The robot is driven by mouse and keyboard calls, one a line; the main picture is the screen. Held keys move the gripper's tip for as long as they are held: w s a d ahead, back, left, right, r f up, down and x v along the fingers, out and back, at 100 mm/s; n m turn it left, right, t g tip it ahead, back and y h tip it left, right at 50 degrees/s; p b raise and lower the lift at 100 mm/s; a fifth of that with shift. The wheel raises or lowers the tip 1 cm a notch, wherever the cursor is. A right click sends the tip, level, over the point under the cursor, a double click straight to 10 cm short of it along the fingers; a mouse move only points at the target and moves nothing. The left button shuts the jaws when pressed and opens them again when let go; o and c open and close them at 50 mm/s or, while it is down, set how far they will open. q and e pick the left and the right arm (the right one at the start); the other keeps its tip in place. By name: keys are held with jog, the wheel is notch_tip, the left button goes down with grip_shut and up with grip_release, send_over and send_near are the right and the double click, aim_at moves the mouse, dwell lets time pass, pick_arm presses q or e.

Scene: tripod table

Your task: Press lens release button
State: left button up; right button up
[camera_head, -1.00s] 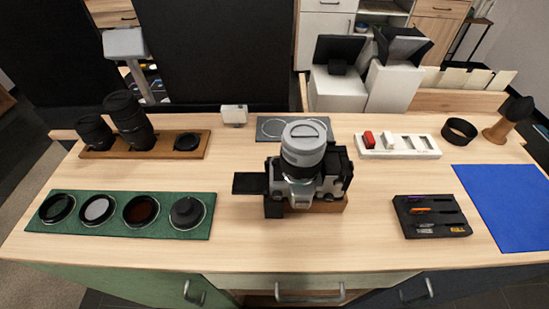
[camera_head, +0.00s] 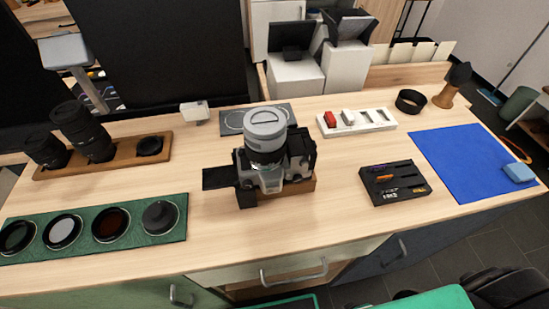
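A silver and black camera (camera_head: 268,178) stands on a small wooden block (camera_head: 300,189) near the middle of the table. Its grey lens (camera_head: 265,136) is mounted and points upward, with a flat round cap on top. A dark flap or screen (camera_head: 219,178) sticks out to the left of the body. The lens release button is too small to make out. Neither of my grippers is in view.
Left are a wooden tray (camera_head: 101,158) with dark lenses and a green filter mat (camera_head: 160,240). Right are a white card holder (camera_head: 385,121), a black tray (camera_head: 410,197) and a blue mat (camera_head: 462,150) with a blue cloth (camera_head: 519,172).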

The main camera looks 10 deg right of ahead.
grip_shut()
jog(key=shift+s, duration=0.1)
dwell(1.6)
